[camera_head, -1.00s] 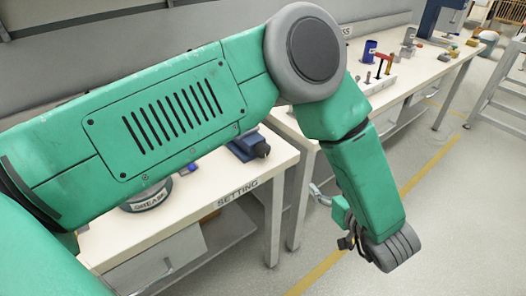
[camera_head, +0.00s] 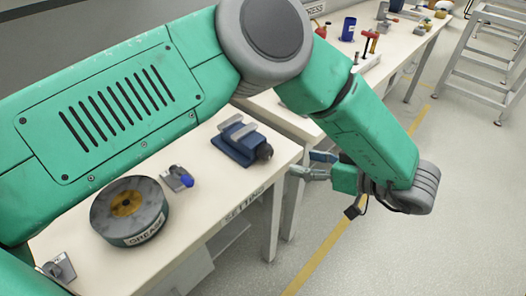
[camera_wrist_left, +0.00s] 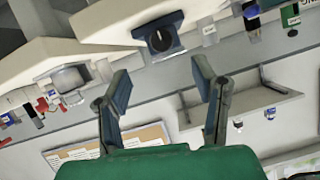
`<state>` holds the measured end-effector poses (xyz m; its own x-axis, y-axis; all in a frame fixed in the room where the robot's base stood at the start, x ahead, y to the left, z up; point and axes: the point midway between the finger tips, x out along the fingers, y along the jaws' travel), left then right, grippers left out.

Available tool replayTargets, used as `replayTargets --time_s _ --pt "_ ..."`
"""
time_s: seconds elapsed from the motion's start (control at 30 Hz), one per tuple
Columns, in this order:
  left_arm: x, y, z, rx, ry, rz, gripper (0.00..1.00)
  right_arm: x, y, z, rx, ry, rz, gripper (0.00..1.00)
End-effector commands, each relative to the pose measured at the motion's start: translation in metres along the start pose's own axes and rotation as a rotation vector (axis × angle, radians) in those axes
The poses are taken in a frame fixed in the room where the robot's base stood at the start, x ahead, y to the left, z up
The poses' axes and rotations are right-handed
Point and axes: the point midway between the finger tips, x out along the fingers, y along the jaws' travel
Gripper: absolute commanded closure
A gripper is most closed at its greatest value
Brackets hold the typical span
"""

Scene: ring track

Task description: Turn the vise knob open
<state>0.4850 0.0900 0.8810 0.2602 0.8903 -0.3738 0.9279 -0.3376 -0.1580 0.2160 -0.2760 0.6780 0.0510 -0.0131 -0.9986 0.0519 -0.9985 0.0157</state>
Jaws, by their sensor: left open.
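The blue vise (camera_head: 238,146) sits on the near white workbench, close to its right end. Its dark round knob (camera_head: 264,152) faces the bench edge. In the left wrist view the knob (camera_wrist_left: 160,39) shows face-on on the blue vise body (camera_wrist_left: 158,22), above the gap between the fingers. My left gripper (camera_head: 314,165) is open and empty, past the bench end to the right of the knob and apart from it. Both fingers also show in the left wrist view (camera_wrist_left: 162,84). My right gripper is in neither view.
A grease tin (camera_head: 130,209) and a small blue-knobbed metal part (camera_head: 178,178) stand on the same bench (camera_head: 205,208). A second bench (camera_head: 385,58) behind holds a blue cup (camera_head: 348,29) and red-handled tools. Open floor lies to the right.

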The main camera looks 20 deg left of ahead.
Motion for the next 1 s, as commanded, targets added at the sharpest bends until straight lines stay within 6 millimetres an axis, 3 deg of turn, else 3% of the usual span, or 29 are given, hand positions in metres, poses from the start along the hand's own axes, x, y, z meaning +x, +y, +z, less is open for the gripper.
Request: replayTargets --time_s 0.2,0.4,0.93,0.97,1.0 --pt "0.065 -0.004 -0.003 -0.003 -0.014 -0.001 0.47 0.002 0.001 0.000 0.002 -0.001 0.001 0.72" --pt "0.109 -0.008 -0.003 -0.008 -0.026 0.002 0.47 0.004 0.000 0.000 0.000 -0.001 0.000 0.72" --pt "0.121 -0.004 -0.001 -0.003 -0.011 0.001 0.47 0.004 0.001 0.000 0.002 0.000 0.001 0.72" --pt "0.121 -0.004 -0.002 -0.004 -0.012 0.001 0.54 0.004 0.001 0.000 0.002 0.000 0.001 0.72" --pt "0.123 -0.005 -0.002 -0.004 -0.015 0.002 0.68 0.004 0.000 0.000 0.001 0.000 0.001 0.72"
